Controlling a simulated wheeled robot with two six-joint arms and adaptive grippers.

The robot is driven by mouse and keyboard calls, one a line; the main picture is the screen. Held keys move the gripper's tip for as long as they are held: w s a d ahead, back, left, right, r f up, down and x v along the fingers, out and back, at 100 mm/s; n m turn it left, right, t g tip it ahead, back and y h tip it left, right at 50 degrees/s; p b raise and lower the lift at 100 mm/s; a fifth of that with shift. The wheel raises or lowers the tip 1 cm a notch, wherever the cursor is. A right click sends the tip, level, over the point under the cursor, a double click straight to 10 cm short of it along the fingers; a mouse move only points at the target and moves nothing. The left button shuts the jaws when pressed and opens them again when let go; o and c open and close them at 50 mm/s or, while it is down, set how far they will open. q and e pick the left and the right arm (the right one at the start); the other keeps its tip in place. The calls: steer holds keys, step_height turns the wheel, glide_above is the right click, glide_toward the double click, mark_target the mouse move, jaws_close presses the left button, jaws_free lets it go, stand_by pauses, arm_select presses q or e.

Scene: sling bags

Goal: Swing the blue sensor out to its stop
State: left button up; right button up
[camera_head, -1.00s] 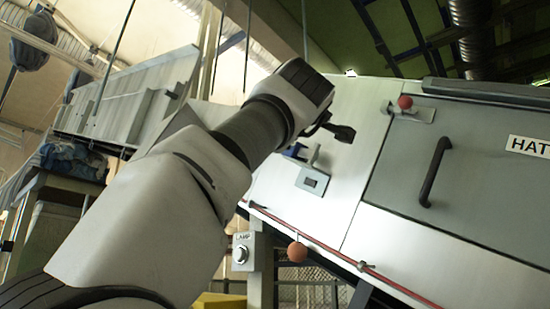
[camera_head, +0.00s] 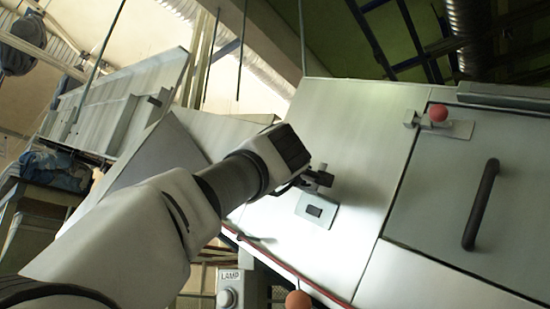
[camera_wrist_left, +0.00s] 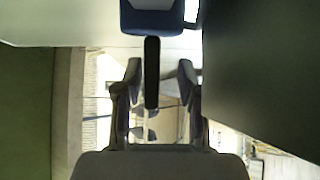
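In the left wrist view the blue sensor (camera_wrist_left: 152,18) is a blue block at the top edge, partly cut off. A dark bar (camera_wrist_left: 152,75) runs down from it between the two fingers of my left gripper (camera_wrist_left: 160,78), with gaps visible on both sides. The gripper is open. In the head view my left gripper (camera_head: 318,178) is at the pale panel, just above a light mounting plate (camera_head: 317,210) with a dark rectangle. The blue sensor is hidden there behind the gripper and wrist. My right gripper is in neither current view.
A hatch (camera_head: 425,220) with a dark handle (camera_head: 481,205) is to the right, with a red-knobbed latch (camera_head: 437,114) above. A red cable runs along the panel's lower edge, near an orange ball (camera_head: 298,300). A lamp button box (camera_head: 228,290) stands below.

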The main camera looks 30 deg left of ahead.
arm_select(q)
steer(key=shift+s+d+r, duration=0.25)
steer(key=shift+s+d, duration=0.35)
steer(key=shift+d, duration=0.05)
steer(key=c, duration=0.4)
steer(key=shift+s, duration=0.15)
jaws_close()
steer(key=shift+w+a, duration=0.2)
steer(key=shift+w, duration=0.1)
steer(key=shift+d, duration=0.1)
arm_select(e)
steer(key=shift+s+d, duration=0.2)
steer(key=shift+d, duration=0.05)
arm_select(q)
steer(key=shift+s+r, duration=0.2)
steer(key=shift+r, duration=0.05)
steer(key=shift+o, duration=2)
jaws_free()
steer(key=shift+w+f, duration=0.1)
steer(key=shift+a+f, duration=0.1)
steer(key=shift+a, duration=0.1)
